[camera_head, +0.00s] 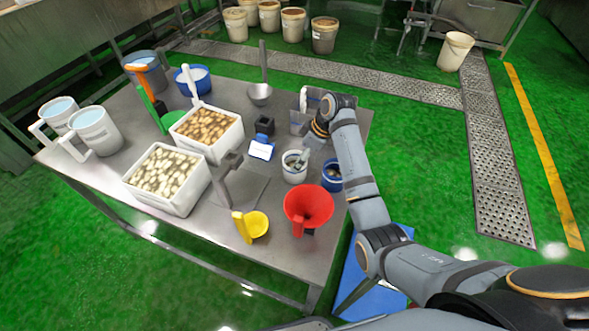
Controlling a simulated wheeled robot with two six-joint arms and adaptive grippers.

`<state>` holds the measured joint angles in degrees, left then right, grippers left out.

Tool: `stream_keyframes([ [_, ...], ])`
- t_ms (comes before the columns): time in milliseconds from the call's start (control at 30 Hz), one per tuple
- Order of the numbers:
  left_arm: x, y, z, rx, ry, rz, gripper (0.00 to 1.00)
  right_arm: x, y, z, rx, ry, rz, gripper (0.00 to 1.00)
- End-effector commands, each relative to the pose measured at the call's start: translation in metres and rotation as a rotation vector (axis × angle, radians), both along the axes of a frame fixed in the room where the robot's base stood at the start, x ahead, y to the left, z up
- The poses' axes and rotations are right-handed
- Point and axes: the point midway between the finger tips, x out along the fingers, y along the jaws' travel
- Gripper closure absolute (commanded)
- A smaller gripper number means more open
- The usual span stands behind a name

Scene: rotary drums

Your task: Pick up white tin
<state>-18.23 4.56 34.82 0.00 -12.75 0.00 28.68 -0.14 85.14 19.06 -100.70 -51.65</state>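A small white tin (294,172) stands upright on the metal table, right of the middle, with dark contents visible at its open top. My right arm reaches in from the lower right and bends down at the wrist just behind and right of the tin. My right gripper (304,155) points down at the tin's rim, and a grey finger-like part overlaps its mouth. Whether it touches the tin, and how its fingers stand, is too small to tell. My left gripper is not in view.
A blue tin (332,182) stands close right of the white tin, and a red funnel-like scoop (308,203) in front. A yellow scoop (257,225), a small blue-white display (262,149) and two white crates (168,205) (233,147) lie to the left.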

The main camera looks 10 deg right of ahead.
Motion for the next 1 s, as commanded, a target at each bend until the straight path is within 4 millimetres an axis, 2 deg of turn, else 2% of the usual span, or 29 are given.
stream_keyframes([
  [267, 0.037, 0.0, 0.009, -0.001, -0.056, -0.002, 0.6, 0.0, 0.007, -0.016, 0.001, 0.003, 0.001, 0.1],
  [500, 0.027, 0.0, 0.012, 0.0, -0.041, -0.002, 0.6, 0.004, 0.019, -0.05, -0.001, 0.0, 0.001, 0.1],
  [767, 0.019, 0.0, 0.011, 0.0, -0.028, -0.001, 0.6, 0.005, 0.02, -0.054, -0.001, -0.001, 0.001, 0.1],
  [1000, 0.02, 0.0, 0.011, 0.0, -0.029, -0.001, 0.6, 0.005, 0.02, -0.053, -0.001, -0.002, 0.0, 0.42],
])
